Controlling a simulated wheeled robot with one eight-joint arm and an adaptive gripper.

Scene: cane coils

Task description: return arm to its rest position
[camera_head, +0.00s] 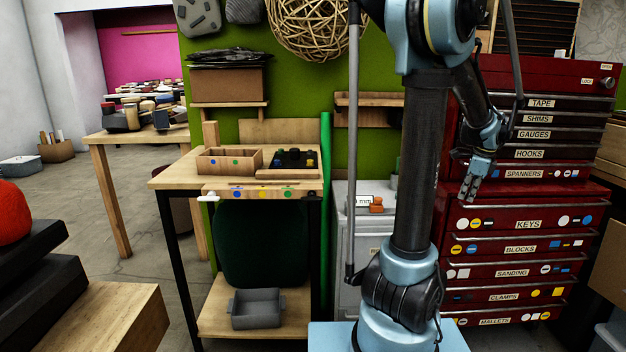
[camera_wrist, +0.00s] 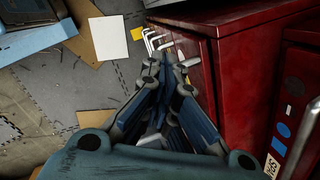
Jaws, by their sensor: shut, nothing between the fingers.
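My gripper (camera_head: 473,188) hangs from my folded arm, in front of the red tool chest in the head view. Its fingers point down. In the wrist view my gripper (camera_wrist: 167,72) has its fingers drawn together with nothing between them. My arm's dark upright link and light blue joints stand right of the middle in the head view and hide part of the scene behind.
A wooden workbench (camera_head: 179,178) with a divided wooden box (camera_head: 229,160) stands left of my arm. Grey floor (camera_head: 110,245) lies further left.

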